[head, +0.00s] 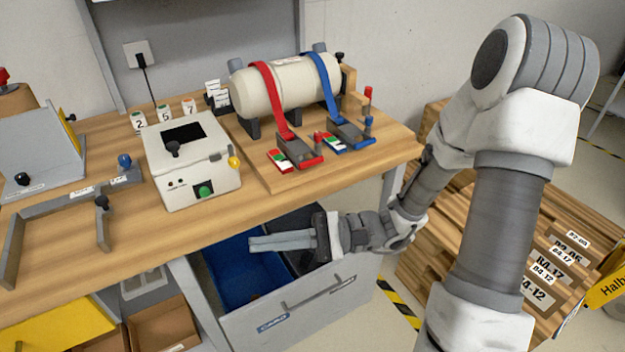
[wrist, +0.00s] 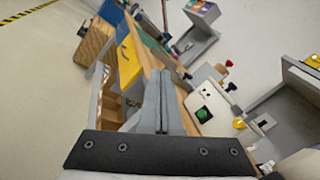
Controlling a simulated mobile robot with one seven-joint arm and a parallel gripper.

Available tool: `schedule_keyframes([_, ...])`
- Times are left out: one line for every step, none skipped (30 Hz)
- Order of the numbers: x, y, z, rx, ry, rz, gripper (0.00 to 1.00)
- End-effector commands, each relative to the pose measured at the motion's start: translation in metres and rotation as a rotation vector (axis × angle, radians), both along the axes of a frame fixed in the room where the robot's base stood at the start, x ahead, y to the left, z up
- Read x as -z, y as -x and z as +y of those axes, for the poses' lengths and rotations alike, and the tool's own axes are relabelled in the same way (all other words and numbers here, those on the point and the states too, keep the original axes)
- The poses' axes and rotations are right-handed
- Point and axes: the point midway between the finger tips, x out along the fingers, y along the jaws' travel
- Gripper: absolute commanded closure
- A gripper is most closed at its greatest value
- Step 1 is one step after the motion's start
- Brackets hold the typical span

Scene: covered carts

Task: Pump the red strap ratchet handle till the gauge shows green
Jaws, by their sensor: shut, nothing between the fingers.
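The red strap (head: 272,101) runs over the left part of a cream cylinder (head: 291,85) and down to a ratchet with a red handle (head: 307,163) on the raised board. A small red, white and green gauge (head: 281,161) lies at the left of that ratchet. I cannot read where its pointer stands. A blue strap (head: 327,85) with its own ratchet (head: 352,134) and gauge (head: 328,142) is to the right. My gripper (head: 250,243) is shut and empty, in front of and below the bench edge, over the open drawer. Its closed fingers (wrist: 164,72) also show in the wrist view.
The open drawer (head: 303,308) with a blue bin (head: 228,281) is under my gripper. A white box with a green button (head: 191,160) stands left of the board. A grey bracket (head: 66,201) lies further left. Wooden crates (head: 480,200) stand at the right.

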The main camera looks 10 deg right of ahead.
Motion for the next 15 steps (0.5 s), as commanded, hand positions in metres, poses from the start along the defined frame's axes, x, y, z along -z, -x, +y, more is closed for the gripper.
schedule_keyframes([0.010, -0.011, -0.006, 0.064, -0.079, 0.031, 1.00])
schedule_keyframes([0.012, -0.018, -0.010, 0.104, -0.124, 0.044, 1.00])
schedule_keyframes([0.015, -0.027, -0.016, 0.158, -0.183, 0.060, 1.00])
schedule_keyframes([0.018, -0.033, -0.021, 0.199, -0.228, 0.073, 1.00])
schedule_keyframes([0.021, -0.040, -0.026, 0.242, -0.271, 0.084, 1.00])
schedule_keyframes([0.025, -0.049, -0.035, 0.301, -0.329, 0.099, 1.00])
schedule_keyframes([0.029, -0.056, -0.042, 0.347, -0.369, 0.111, 1.00])
schedule_keyframes([0.033, -0.062, -0.049, 0.393, -0.411, 0.120, 1.00])
schedule_keyframes([0.039, -0.070, -0.059, 0.457, -0.466, 0.134, 1.00])
schedule_keyframes([0.045, -0.076, -0.068, 0.506, -0.503, 0.143, 1.00])
schedule_keyframes([0.050, -0.082, -0.076, 0.552, -0.542, 0.152, 1.00])
schedule_keyframes([0.057, -0.088, -0.088, 0.616, -0.587, 0.164, 1.00])
schedule_keyframes([0.062, -0.092, -0.096, 0.661, -0.620, 0.171, 1.00])
schedule_keyframes([0.068, -0.096, -0.104, 0.705, -0.649, 0.179, 1.00])
schedule_keyframes([0.075, -0.100, -0.114, 0.758, -0.685, 0.188, 1.00])
